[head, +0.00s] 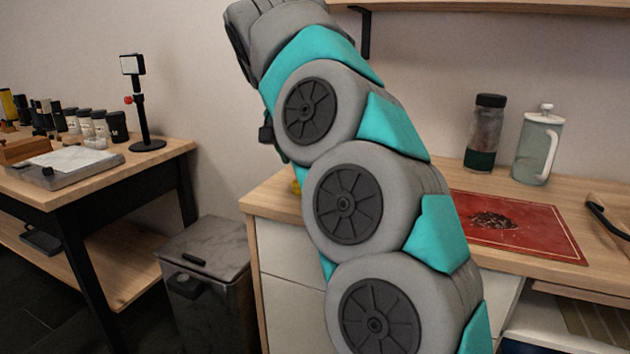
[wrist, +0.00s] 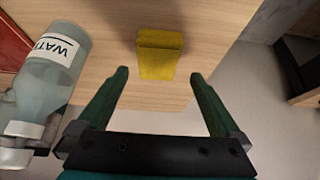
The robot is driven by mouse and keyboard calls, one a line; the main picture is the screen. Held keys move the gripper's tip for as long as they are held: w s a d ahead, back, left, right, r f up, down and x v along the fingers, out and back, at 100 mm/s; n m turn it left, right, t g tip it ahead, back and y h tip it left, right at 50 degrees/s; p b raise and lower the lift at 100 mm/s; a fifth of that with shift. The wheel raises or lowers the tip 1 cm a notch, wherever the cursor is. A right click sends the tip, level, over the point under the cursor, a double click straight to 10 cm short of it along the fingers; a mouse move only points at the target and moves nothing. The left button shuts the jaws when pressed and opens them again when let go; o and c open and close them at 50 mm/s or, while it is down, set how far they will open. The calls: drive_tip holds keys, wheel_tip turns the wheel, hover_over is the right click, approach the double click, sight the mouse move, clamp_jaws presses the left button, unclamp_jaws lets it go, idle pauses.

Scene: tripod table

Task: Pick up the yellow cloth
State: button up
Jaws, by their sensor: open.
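The yellow cloth (wrist: 158,54) lies folded on the wooden counter in the wrist view, near the counter's edge. It is ahead of my gripper (wrist: 158,78), roughly centred between the two fingers. My gripper is open and empty, with its fingers spread to either side and apart from the cloth. In the head view only a small yellow bit (head: 295,187) shows at the left of my arm, which hides most of that spot.
A bottle with a lettered label (wrist: 50,75) stands close to my left finger in the wrist view. The head view shows a dark jar (head: 484,135), a pitcher (head: 537,150) and a red board (head: 540,228) on the counter (head: 590,195). A bin (head: 207,265) stands left of it.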

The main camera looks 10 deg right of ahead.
drive_tip(key=shift+d+p+x, duration=0.1)
drive_tip(key=shift+p+x, duration=0.15)
drive_tip(key=shift+x, duration=1.3)
drive_tip(key=shift+d+p+x, duration=0.15)
drive_tip(key=shift+p+x, duration=0.05)
drive_tip(key=shift+x, duration=1.3)
drive_tip(key=shift+w+r, duration=0.1)
drive_tip(key=shift+c, duration=0.2)
drive_tip(key=c, duration=1.1)
drive_tip(key=shift+r, duration=0.15)
wheel_tip(320, 180, up, 7)
drive_tip(key=shift+r, duration=0.15)
drive_tip(key=shift+d+r, duration=0.25)
drive_tip(key=shift+r, duration=0.55)
drive_tip(key=shift+a+r, duration=0.15)
drive_tip(key=shift+r, duration=0.1)
drive_tip(key=shift+a+r, duration=0.1)
drive_tip(key=shift+a, duration=0.05)
